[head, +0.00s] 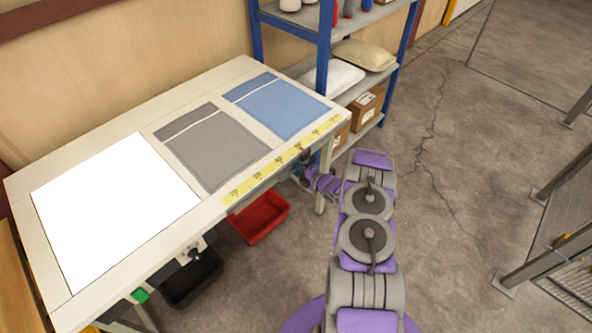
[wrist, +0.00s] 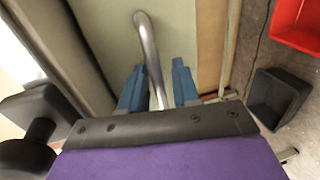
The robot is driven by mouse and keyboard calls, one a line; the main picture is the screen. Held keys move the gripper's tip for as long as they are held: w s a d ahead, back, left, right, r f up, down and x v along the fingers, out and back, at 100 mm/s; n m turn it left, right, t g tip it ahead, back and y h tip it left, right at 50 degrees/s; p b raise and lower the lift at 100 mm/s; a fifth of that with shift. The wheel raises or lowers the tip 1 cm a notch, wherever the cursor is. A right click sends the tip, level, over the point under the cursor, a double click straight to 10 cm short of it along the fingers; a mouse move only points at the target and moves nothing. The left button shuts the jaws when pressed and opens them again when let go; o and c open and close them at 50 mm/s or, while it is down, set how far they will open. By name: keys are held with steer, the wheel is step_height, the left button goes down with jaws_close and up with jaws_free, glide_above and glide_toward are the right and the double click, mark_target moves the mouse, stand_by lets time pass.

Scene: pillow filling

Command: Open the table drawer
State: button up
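The work table (head: 222,92) stands at left in the head view; its drawer front is not clearly seen there. In the wrist view a pale, flat panel (wrist: 187,40), apparently the drawer front, carries a curved silver handle (wrist: 148,45). My gripper (wrist: 160,88) has its two blue fingers apart, one on each side of the handle's near end. I see no firm grip on the handle. In the head view my purple and grey arm reaches to the table's right side, and the gripper is mostly hidden by the table edge.
A white sheet (head: 115,210), a grey cover (head: 212,146) and a blue cover (head: 278,104) lie on the tabletop. A red bin (head: 258,217) and a black bin (head: 192,280) sit below. A blue-framed shelf (head: 322,50) stands behind. Open floor lies at right.

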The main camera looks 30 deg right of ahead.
steer(key=shift+d, duration=0.3)
steer(key=shift+a, duration=0.35)
steer(key=c, duration=0.5)
jaws_close()
